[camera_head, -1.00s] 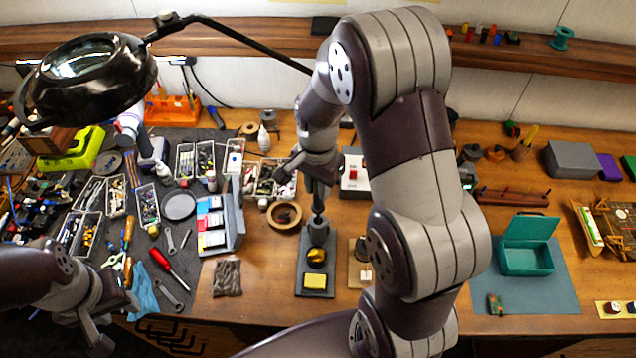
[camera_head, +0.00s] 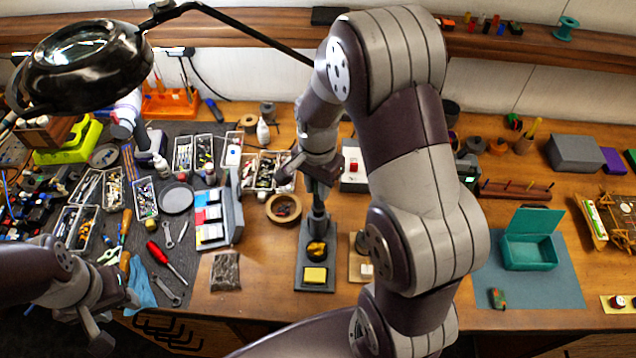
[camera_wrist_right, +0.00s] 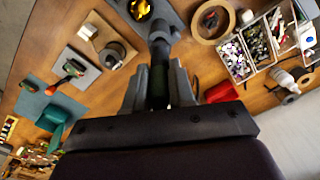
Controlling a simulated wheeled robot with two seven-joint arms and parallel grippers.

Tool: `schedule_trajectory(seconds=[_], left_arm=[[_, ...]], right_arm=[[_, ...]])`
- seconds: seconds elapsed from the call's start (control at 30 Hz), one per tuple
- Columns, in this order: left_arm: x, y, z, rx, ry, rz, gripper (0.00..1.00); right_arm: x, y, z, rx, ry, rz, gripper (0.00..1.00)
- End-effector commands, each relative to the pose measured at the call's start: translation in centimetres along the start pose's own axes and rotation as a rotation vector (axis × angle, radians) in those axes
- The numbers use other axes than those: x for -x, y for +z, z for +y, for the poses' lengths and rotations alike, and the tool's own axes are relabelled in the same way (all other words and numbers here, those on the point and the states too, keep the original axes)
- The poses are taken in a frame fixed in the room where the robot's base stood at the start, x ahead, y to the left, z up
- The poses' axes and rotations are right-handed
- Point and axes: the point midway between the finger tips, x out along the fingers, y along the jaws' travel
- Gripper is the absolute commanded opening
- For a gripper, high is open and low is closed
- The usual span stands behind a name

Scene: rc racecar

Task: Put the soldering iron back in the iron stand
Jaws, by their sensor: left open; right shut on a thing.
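The iron stand (camera_head: 314,276) is a dark grey base on the wooden table with a yellow sponge (camera_head: 315,275) at its front and a brass-coloured coil behind it. My right gripper (camera_head: 316,188) is above the back of the stand, pointing down. It is shut on the dark soldering iron, whose lower part (camera_head: 317,212) reaches down to the stand. In the right wrist view the iron (camera_wrist_right: 159,60) sits between the fingers, and the stand (camera_wrist_right: 172,14) lies beyond. I cannot tell how deep the tip sits. My left gripper (camera_head: 112,322) is open and empty at the lower left.
A round wooden dish (camera_head: 284,208) stands just left of the stand. A parts organizer (camera_head: 232,225) and a dark mat with several tools lie further left. A teal box (camera_head: 530,252) sits on a mat at right. A magnifier lamp (camera_head: 80,65) hangs at upper left.

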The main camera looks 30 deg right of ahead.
Motion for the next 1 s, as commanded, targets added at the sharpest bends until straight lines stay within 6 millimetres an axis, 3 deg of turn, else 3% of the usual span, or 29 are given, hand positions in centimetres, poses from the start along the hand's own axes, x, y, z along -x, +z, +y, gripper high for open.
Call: schedule_trajectory(seconds=[0.87,0.9,0.97,1.0], left_arm=[[-1.3,0.2,0.0,0.0,0.0,0.0,0.43],[-1.3,0.2,0.0,0.0,0.0,0.0,0.43],[-1.3,0.2,0.0,0.0,0.0,0.0,0.43],[-1.3,0.2,0.0,0.0,0.0,0.0,0.43]], right_arm=[[-1.9,0.0,0.0,0.0,0.0,0.0,0.0],[-1.9,0.0,0.0,0.0,0.0,0.0,0.34],[-1.9,0.0,0.0,0.0,0.0,0.0,0.53],[-1.9,0.0,0.0,0.0,0.0,0.0,0.54]])
